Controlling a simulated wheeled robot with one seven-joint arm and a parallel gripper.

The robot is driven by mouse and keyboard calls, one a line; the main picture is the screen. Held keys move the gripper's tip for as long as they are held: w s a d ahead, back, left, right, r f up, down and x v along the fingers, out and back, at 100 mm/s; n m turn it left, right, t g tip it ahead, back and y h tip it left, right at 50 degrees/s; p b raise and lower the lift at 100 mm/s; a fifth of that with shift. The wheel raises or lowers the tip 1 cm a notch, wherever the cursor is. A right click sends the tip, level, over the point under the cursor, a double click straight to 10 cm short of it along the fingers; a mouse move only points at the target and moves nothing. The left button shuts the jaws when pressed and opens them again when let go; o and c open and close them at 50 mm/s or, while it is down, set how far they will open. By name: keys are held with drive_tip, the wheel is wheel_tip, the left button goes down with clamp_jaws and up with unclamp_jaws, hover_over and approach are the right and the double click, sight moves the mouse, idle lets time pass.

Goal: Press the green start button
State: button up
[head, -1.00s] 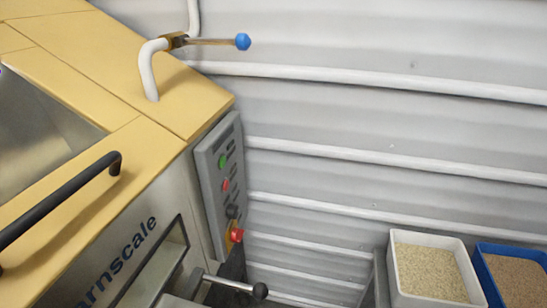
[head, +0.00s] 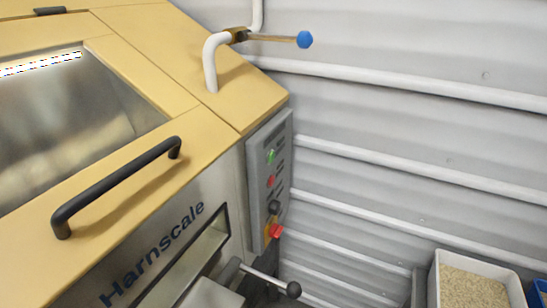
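The green start button (head: 271,156) is near the top of a grey control panel (head: 257,190) on the right side of the yellow and steel machine. Below it on the panel are a red button (head: 270,181), a black knob (head: 274,207) and a red emergency-stop-like button (head: 276,231) on a yellow base. The panel is seen at a steep angle. My gripper does not show in the head view.
A black handle (head: 115,188) sits on the machine's sloped lid. A black-knobbed lever (head: 293,289) sticks out below the panel. A blue-knobbed valve lever (head: 304,39) is above. A white bin (head: 437,290) of grain stands lower right, by the corrugated wall (head: 420,130).

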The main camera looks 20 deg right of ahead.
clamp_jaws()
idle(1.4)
